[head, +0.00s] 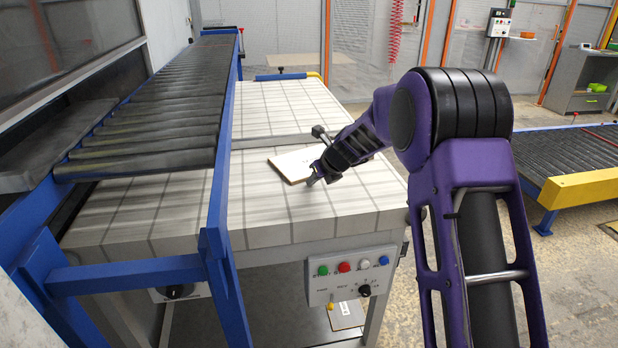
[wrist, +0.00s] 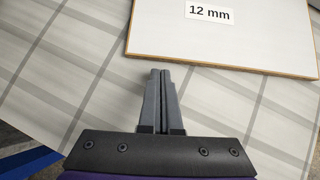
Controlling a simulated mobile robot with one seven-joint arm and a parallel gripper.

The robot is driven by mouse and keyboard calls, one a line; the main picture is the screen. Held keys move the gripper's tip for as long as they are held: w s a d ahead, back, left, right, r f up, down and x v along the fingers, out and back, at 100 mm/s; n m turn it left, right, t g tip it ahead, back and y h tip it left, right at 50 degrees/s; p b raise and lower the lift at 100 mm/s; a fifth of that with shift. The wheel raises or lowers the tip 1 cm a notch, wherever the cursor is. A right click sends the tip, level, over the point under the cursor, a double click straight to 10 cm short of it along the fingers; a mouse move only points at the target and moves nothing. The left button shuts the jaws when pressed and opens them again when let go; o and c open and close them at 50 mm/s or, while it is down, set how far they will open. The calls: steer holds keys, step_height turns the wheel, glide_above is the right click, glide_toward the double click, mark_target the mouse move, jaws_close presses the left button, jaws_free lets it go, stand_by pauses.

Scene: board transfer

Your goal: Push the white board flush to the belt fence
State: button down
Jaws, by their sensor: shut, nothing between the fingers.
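The white board (head: 292,163) lies flat on the light checked table, right of the blue-framed roller conveyor. In the wrist view the white board (wrist: 235,38) shows a brown edge and a "12 mm" label, and runs off the top and right of the picture. My gripper (head: 311,182) is low over the table at the board's near side. In the wrist view my gripper (wrist: 162,72) is shut and empty, its fingertips just short of the board's near edge. Whether the tips touch the table or the board, I cannot tell. The blue rail (head: 222,150) stands left of the board, apart from it.
The checked table (head: 150,215) is bare between board and blue rail. A dark slot (head: 270,141) crosses the table behind the board. A button panel (head: 352,275) hangs on the table's front. Black rollers (head: 150,120) lie left; another roller conveyor (head: 570,150) stands right.

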steer(key=shift+s+d, duration=0.3)
steer(key=shift+s, duration=0.05)
step_height(320, 180, up, 7)
steer(key=p, duration=0.7)
